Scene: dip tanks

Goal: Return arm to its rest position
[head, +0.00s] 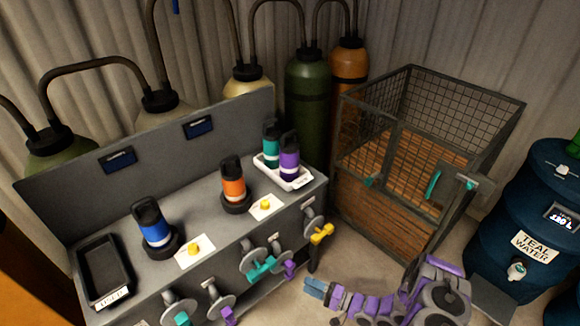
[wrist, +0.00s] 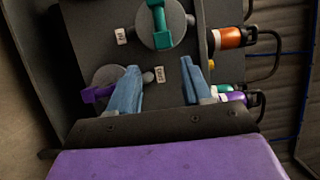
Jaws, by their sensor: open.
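My arm reaches in from the bottom right of the head view, purple and grey, low in front of the grey bench. My gripper (head: 315,288) shows there as blue fingers, in the air beside the bench's right end. In the wrist view my gripper (wrist: 160,88) has its two blue fingers spread apart with nothing held between them. Beyond the fingers are the bench front, a teal valve handle (wrist: 157,22) and a purple valve handle (wrist: 98,94). The fingers look apart from the handles, though the exact gap is hard to tell.
The bench (head: 205,190) carries a blue bottle (head: 152,222), an orange bottle (head: 233,180), a white tray (head: 298,183) with teal and purple bottles, and a black tray (head: 121,294). A wire-and-wood crate (head: 388,222) stands behind my arm. A teal water barrel (head: 530,225) is at right.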

